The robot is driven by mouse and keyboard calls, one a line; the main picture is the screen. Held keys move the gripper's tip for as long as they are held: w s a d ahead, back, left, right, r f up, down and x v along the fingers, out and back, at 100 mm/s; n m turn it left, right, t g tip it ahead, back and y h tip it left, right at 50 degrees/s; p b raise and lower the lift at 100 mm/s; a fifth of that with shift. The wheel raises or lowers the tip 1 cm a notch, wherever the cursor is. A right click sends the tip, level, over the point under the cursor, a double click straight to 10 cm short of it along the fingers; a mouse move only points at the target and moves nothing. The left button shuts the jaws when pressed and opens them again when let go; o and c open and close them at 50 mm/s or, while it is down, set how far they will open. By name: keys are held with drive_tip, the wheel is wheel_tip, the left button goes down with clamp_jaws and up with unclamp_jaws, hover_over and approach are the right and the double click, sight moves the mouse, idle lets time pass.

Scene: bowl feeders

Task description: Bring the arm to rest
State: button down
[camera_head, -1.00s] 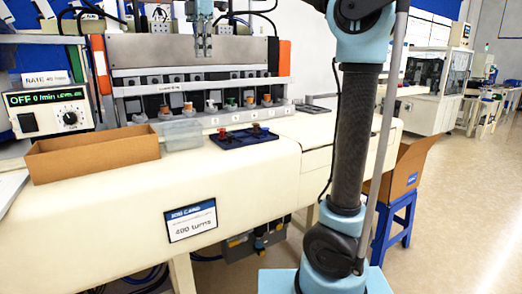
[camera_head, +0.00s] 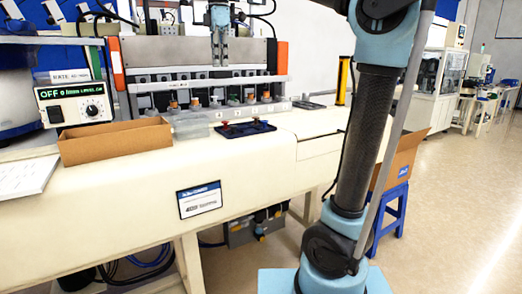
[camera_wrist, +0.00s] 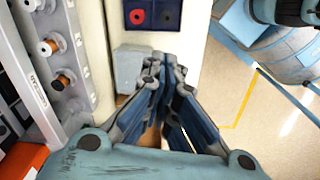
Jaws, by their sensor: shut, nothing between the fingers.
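My gripper (camera_wrist: 173,66) shows in the wrist view with its fingertips together and nothing between them. In the head view, my gripper (camera_head: 219,57) hangs at the top centre, in front of the grey machine. My arm's column stands at the right of that view. In the wrist view, a clear box (camera_wrist: 133,65) shows to the left of the fingers and a dark blue tray (camera_wrist: 151,27) lies beyond the tips. The fingers hide part of what lies below.
On the cream bench (camera_head: 150,185) stand an open cardboard box (camera_head: 115,146) and the dark blue tray (camera_head: 262,128) with small red and dark pieces. A control box (camera_head: 75,106) is at left. Another carton (camera_head: 400,160) sits on a blue stool (camera_head: 393,212) at right. Open floor lies right.

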drive_tip(key=s+d+f+m+t, duration=0.1)
drive_tip(key=s+d+f+m, duration=0.1)
drive_tip(key=d+f+m, duration=0.6)
drive_tip(key=s+d+f+m, duration=0.2)
drive_tip(key=d+f+m, duration=0.1)
drive_tip(key=d+f, duration=1)
drive_tip(key=s+d+f+m, duration=0.3)
drive_tip(key=s+f, duration=0.1)
drive_tip(key=f, duration=0.4)
drive_tip(key=s+d+f+m, duration=0.4)
drive_tip(key=s+f, duration=0.1)
drive_tip(key=f, duration=0.4)
drive_tip(key=s+d+f+m+t, duration=0.1)
drive_tip(key=s+d+f+m, duration=0.2)
drive_tip(key=f, duration=0.6)
drive_tip(key=shift+s+d+m, duration=0.4)
drive_tip(key=shift+s+d, duration=0.1)
drive_tip(key=shift+s, duration=0.2)
